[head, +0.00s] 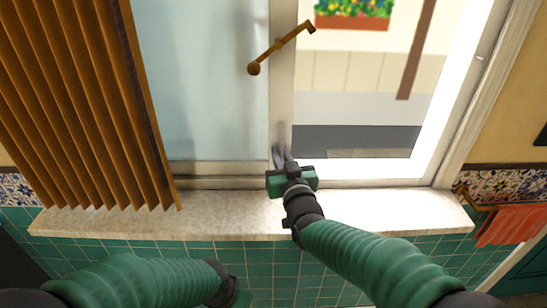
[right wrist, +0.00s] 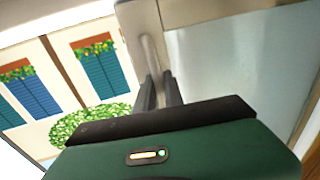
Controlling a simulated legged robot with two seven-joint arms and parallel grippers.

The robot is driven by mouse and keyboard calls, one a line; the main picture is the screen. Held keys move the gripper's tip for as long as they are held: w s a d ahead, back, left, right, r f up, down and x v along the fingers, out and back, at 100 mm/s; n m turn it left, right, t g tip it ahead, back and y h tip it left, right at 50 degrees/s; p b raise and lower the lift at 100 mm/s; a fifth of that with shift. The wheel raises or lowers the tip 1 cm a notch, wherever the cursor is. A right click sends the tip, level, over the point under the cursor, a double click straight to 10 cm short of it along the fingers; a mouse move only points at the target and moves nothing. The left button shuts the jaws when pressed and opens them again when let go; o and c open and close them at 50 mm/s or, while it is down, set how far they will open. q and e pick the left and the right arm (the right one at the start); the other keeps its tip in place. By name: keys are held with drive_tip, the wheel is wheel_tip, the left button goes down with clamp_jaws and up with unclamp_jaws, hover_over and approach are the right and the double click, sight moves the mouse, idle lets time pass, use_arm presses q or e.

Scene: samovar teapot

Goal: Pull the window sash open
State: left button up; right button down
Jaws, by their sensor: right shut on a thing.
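The window sash (head: 281,100) has a pale upright frame edge and a bluish pane (head: 215,90) to its left. Its edge also shows in the right wrist view (right wrist: 141,22). My right gripper (head: 283,155) is at the lower part of that edge. In the right wrist view its dark fingers (right wrist: 160,92) are shut on a slim grey upright handle (right wrist: 150,52) on the sash. The right of the window shows the outdoors clearly. My left gripper (head: 238,294) is low at the bottom edge; its fingers are hidden.
A pale stone sill (head: 390,212) runs below the window. Brown slatted blinds (head: 75,100) hang at the left. A bronze lever (head: 280,48) shows against the sash's upper part. An orange towel (head: 512,225) hangs at the right. Green tiles (head: 350,260) cover the wall below.

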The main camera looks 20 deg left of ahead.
drive_tip(key=shift+a, duration=0.15)
drive_tip(key=c, duration=1.5)
unclamp_jaws()
drive_tip(key=shift+s+a, duration=0.15)
drive_tip(key=shift+o, duration=0.2)
